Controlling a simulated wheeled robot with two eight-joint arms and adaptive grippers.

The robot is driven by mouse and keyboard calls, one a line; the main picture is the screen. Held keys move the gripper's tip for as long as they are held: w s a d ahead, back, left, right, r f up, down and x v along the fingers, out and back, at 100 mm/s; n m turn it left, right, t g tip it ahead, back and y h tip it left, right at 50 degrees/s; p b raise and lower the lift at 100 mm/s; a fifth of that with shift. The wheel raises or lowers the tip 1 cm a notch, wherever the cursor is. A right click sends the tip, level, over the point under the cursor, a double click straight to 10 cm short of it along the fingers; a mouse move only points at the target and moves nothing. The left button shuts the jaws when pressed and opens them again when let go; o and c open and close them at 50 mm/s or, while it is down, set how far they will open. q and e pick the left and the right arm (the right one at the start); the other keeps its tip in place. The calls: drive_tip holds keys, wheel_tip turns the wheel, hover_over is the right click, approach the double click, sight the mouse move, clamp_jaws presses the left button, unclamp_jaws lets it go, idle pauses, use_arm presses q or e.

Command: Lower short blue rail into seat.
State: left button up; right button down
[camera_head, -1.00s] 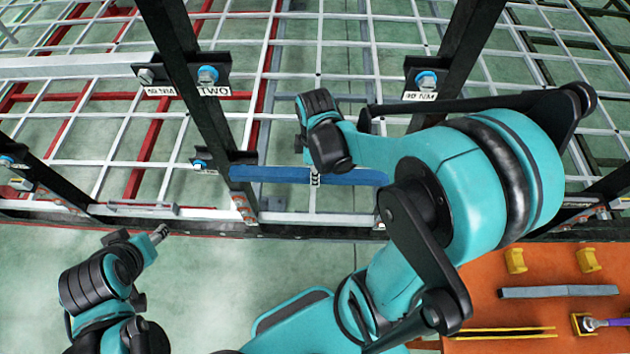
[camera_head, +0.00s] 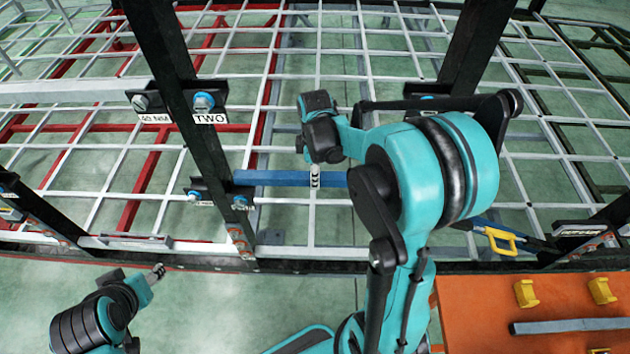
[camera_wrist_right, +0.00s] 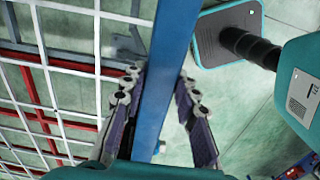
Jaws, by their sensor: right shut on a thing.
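The short blue rail (camera_head: 275,178) lies crosswise in the head view, its left end close to the lower bracket (camera_head: 240,202) on the black post. Whether that end touches the bracket I cannot tell; its right end is hidden behind my arm. My right gripper (camera_head: 315,178) is shut on the rail around its middle. In the right wrist view the rail (camera_wrist_right: 166,65) runs between the two fingers (camera_wrist_right: 160,110). My left gripper (camera_head: 157,272) is at lower left, away from the rail; its opening is unclear. I cannot make out the seat clearly.
The black post (camera_head: 185,90) carries blue bolts and labels. A white grid (camera_head: 330,65) and red bars lie behind. A yellow handle (camera_head: 500,240) shows by the right frame. An orange table (camera_head: 470,310) holds yellow blocks and a grey bar at lower right.

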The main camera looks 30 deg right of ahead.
drive_tip(key=shift+f+b, duration=2.15)
drive_tip(key=shift+f, duration=0.65)
drive_tip(key=shift+f, duration=0.3)
drive_tip(key=c, duration=1.1)
unclamp_jaws()
drive_tip(key=shift+s, duration=0.1)
drive_tip(key=shift+o, duration=0.2)
drive_tip(key=shift+r, duration=0.1)
wheel_tip(320, 180, up, 12)
drive_tip(key=shift+f, duration=0.1)
drive_tip(key=s+a+f+m+t+b, duration=0.3)
drive_tip(key=s+a+f+m+b, duration=0.2)
drive_tip(key=f+b, duration=0.3)
drive_tip(key=s+a+f+m+t+b, duration=0.4)
drive_tip(key=s+a+f+m+b, duration=0.1)
drive_tip(key=f, duration=0.4)
drive_tip(key=s+m+b, duration=0.1)
drive_tip(key=b, duration=0.1)
drive_tip(key=shift+a+f+m+b, duration=0.15)
drive_tip(key=shift+a+m+b, duration=0.2)
drive_tip(key=shift+m, duration=0.05)
